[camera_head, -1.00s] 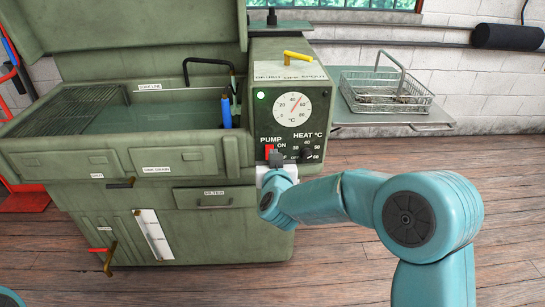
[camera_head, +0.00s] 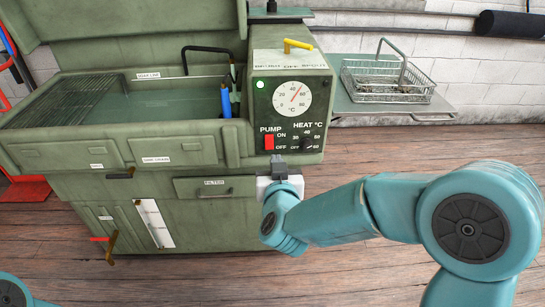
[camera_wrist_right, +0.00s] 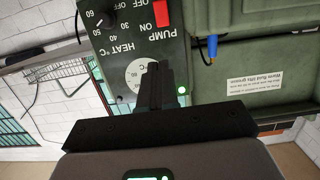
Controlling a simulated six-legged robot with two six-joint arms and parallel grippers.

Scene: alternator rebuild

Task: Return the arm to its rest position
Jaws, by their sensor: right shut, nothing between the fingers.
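My right arm is teal and comes in from the lower right in the head view. Its dark right gripper (camera_head: 278,161) is shut and empty, just below the lower edge of the control panel (camera_head: 308,119) of the green washer. The red pump switch (camera_head: 268,144) is uncovered, a little above the fingertips. In the right wrist view the closed fingers (camera_wrist_right: 157,76) overlap the panel near the dial, with the red switch (camera_wrist_right: 162,13) beyond them. Of my left arm only a teal piece shows at the bottom left, and its gripper is out of frame.
The green washer (camera_head: 160,157) has an open tank with a blue-handled tool (camera_head: 226,101) at its right end. A wire basket (camera_head: 388,79) stands on a side shelf (camera_head: 352,111) to the right. The wooden floor (camera_head: 340,270) in front is open.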

